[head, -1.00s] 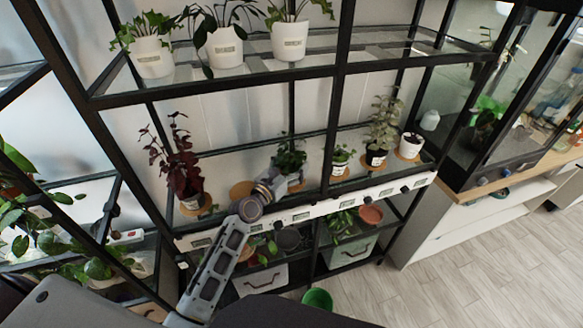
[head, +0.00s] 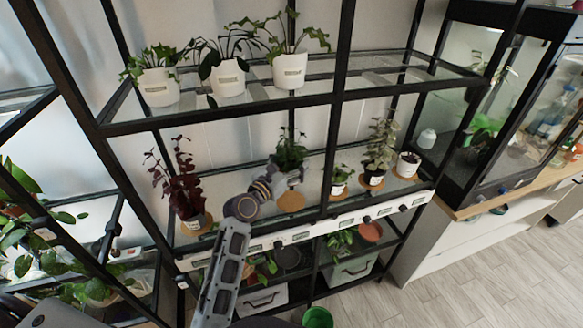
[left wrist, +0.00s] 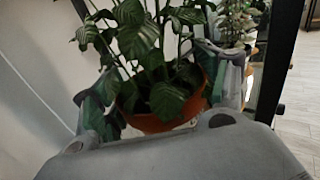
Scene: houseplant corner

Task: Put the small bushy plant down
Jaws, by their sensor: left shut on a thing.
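The small bushy plant (head: 289,154) has dark green leaves and hangs over the middle shelf in the head view. My left gripper (head: 286,180) is shut on its pot, and the plant is upright. In the left wrist view the leaves (left wrist: 140,40) rise from an orange-brown pot (left wrist: 160,122), with gripper fingers on both sides. A round cork mat (head: 290,203) lies on the shelf just below the plant, and a gap seems to show between them. My right gripper is out of view.
A dark red plant (head: 178,188) stands to the left on the middle shelf. A small potted plant (head: 340,180) and a taller pale plant (head: 380,150) stand to the right. Black shelf posts and the upper glass shelf (head: 230,110) bound the space.

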